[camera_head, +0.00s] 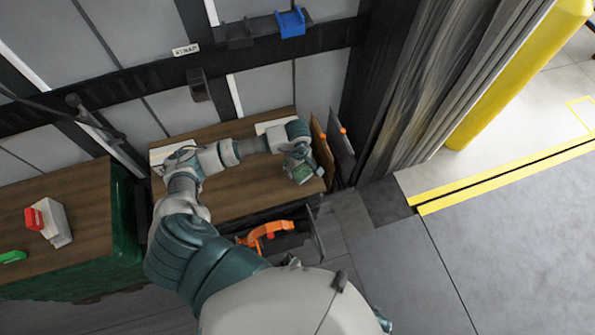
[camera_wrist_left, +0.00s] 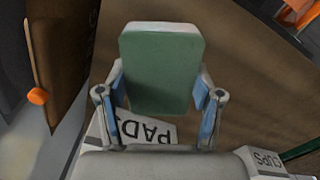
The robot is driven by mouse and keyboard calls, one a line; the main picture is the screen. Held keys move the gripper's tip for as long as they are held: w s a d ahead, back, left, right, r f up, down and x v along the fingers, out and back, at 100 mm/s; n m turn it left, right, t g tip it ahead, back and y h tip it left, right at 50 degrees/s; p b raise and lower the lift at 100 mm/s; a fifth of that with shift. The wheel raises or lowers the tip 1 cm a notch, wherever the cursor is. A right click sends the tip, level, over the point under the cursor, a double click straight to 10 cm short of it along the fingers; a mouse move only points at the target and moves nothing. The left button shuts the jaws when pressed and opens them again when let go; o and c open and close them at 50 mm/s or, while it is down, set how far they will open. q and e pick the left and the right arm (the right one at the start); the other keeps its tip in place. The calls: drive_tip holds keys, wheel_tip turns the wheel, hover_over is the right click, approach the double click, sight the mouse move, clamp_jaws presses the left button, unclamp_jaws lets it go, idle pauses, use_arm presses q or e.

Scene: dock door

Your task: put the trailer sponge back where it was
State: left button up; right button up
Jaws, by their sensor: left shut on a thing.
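The sponge, a green block with a pale grey edge, shows in the wrist view (camera_wrist_left: 160,72) and, small, in the head view (camera_head: 302,172). My left gripper (camera_wrist_left: 161,98) is shut on it, with blue pads against its two sides. In the head view my left gripper (camera_head: 299,160) is over the right end of the brown wooden bench top (camera_head: 245,190). I cannot tell whether the sponge touches the wood. A white PADS label (camera_wrist_left: 146,130) lies beyond the gripper in the wrist view, partly hidden. My right gripper is not in view.
Upright boards with orange tabs (camera_head: 341,150) stand close right of the gripper. A CUPS label (camera_wrist_left: 266,160) is at lower right in the wrist view. An orange tool (camera_head: 263,235) lies below the bench's front. A red-and-white box (camera_head: 55,222) stands on the left table.

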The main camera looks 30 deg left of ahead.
sight(297, 172)
use_arm(q)
wheel_tip(297, 172, down, 3)
drive_tip(key=shift+s+a+f, duration=0.1)
drive_tip(key=shift+s+a, duration=0.05)
drive_tip(key=shift+a+f, duration=0.1)
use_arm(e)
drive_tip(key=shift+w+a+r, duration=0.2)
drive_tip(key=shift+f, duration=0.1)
use_arm(q)
drive_tip(key=o, duration=1.2)
drive_tip(key=shift+d, duration=0.2)
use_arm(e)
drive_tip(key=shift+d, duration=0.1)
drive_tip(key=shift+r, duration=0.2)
